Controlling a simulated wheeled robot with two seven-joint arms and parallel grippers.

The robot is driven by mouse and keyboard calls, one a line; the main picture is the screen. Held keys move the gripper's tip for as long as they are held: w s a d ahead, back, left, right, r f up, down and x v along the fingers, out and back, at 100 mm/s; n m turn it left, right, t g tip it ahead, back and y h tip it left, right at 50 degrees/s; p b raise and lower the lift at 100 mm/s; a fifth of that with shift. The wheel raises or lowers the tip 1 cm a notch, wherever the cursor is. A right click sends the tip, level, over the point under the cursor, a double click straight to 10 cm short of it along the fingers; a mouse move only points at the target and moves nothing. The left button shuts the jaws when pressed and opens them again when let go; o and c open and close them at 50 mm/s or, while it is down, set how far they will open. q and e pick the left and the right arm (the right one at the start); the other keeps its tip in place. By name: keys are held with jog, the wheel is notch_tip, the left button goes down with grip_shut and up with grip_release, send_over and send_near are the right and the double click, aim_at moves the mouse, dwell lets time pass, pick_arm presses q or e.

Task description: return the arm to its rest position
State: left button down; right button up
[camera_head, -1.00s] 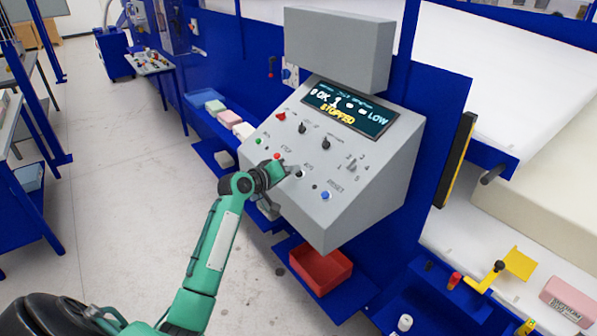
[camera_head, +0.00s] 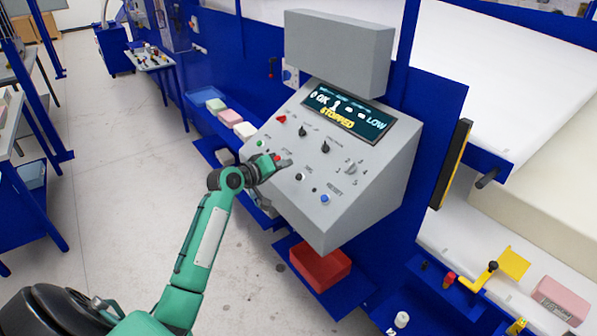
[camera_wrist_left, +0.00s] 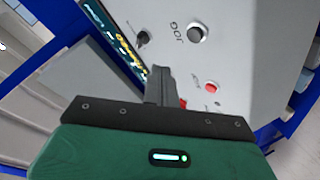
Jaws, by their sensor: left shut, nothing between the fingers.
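My left gripper (camera_head: 284,163) is shut and empty. It is in front of the sloping grey control panel (camera_head: 345,225), beside the red stop button (camera_head: 277,157); I cannot tell whether it touches the panel. In the left wrist view the shut fingers (camera_wrist_left: 160,72) point at the panel, with the jog button (camera_wrist_left: 197,33) to their right. The panel display (camera_head: 348,108) reads STOPPED, with OK and LOW above. My green left arm reaches up from the bottom left. My right gripper is not in view.
A blue reset button (camera_head: 325,198) and several knobs are on the panel. A red bin (camera_head: 320,266) sits below it. Foam blocks (camera_head: 230,117) lie on a blue shelf behind. A yellow-handled lever (camera_head: 485,276) is at right. Open floor (camera_head: 120,200) lies left.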

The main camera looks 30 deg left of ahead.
pick_arm(q)
jog(key=shift+r, duration=0.15)
dwell(0.3)
